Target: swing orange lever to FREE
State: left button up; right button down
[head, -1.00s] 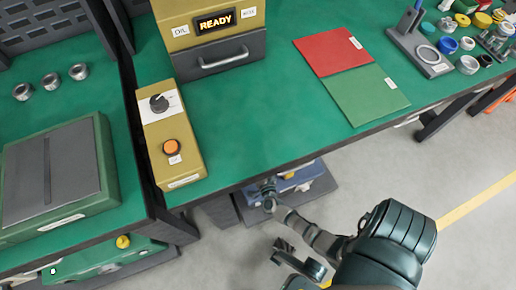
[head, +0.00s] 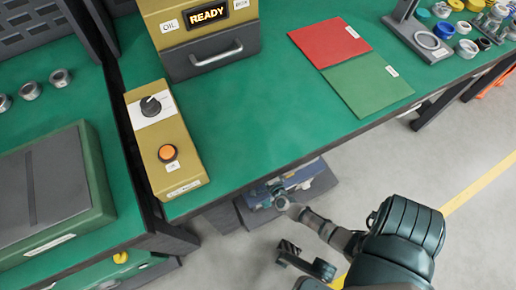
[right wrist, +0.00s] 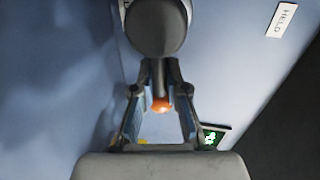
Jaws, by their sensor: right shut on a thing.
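The orange lever (right wrist: 161,104) shows in the right wrist view as an orange end on a dark stem below a rounded grey knob-like part (right wrist: 155,25). My right gripper (right wrist: 159,70) has its fingers closed in on the stem, one on each side. A HELD label (right wrist: 285,18) is at upper right, and a small green label (right wrist: 212,138) with an unreadable mark at lower right. In the head view my right gripper (head: 276,190) is at the blue unit (head: 302,179) below the bench edge; the lever is hidden there.
The green bench (head: 250,140) overhangs the blue unit. On it are a yellow control box (head: 180,185) with a dial and orange button, a READY unit (head: 215,35), and red and green sheets (head: 370,88). Open grey floor (head: 480,240) lies to the right.

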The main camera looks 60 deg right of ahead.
jog(key=shift+s+d+f+m, duration=0.2)
jog(key=shift+s+f+m, duration=0.1)
jog(key=shift+f, duration=0.05)
jog(key=c, duration=1.2)
grip_release()
jog(key=v, duration=1.1)
jog(key=shift+s+a+r, duration=0.15)
jog(key=shift+s, duration=0.2)
